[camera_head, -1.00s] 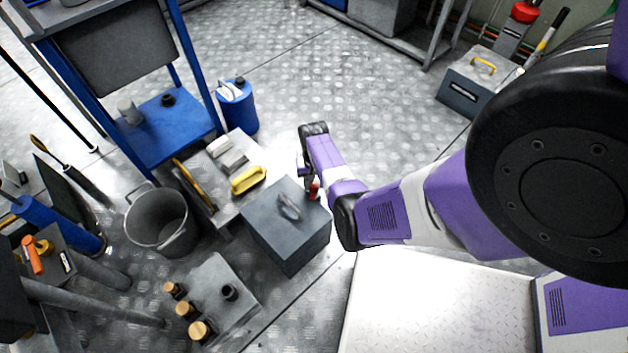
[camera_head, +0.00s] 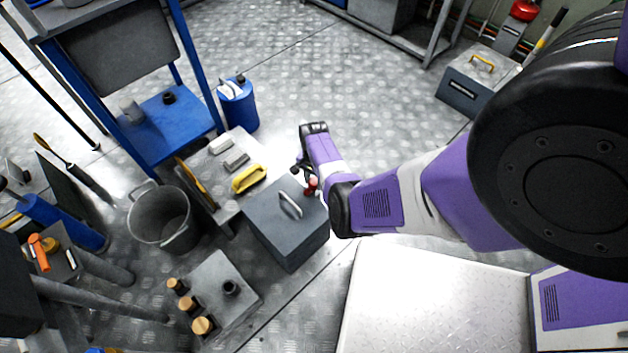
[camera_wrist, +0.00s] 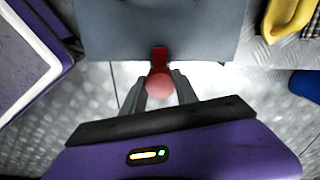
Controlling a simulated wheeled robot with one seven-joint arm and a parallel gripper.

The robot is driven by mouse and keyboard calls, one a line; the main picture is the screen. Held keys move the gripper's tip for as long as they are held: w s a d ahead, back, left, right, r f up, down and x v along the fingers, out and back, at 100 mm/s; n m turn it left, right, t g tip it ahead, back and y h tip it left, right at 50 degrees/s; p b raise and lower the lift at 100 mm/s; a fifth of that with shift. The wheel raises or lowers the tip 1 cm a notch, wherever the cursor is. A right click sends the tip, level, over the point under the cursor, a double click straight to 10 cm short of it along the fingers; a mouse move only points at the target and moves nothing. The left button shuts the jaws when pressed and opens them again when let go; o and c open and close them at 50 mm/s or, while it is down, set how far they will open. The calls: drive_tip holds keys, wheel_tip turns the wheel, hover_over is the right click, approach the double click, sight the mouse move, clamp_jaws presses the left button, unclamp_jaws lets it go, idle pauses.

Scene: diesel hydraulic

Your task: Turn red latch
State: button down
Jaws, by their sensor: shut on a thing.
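The red latch (camera_wrist: 159,84) has a round knob and a short stem and sits at the edge of a grey-blue box. In the head view the latch (camera_head: 311,185) shows at the right side of the box (camera_head: 279,238), which has a light handle on its lid. My gripper (camera_wrist: 160,85) is shut on the red latch, with one finger on each side of the knob. In the head view my gripper (camera_head: 305,178) is small and partly hidden by my wrist.
A grey bucket (camera_head: 160,218) and a block with wooden-topped pegs (camera_head: 222,290) stand further left. A blue canister (camera_head: 238,105) stands behind.

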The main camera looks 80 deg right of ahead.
idle(0.5)
drive_tip(key=c, duration=0.9)
unclamp_jaws()
drive_tip(key=shift+c, duration=0.2)
drive_tip(key=shift+r+p, duration=1.95)
drive_tip(key=shift+r, duration=1.95)
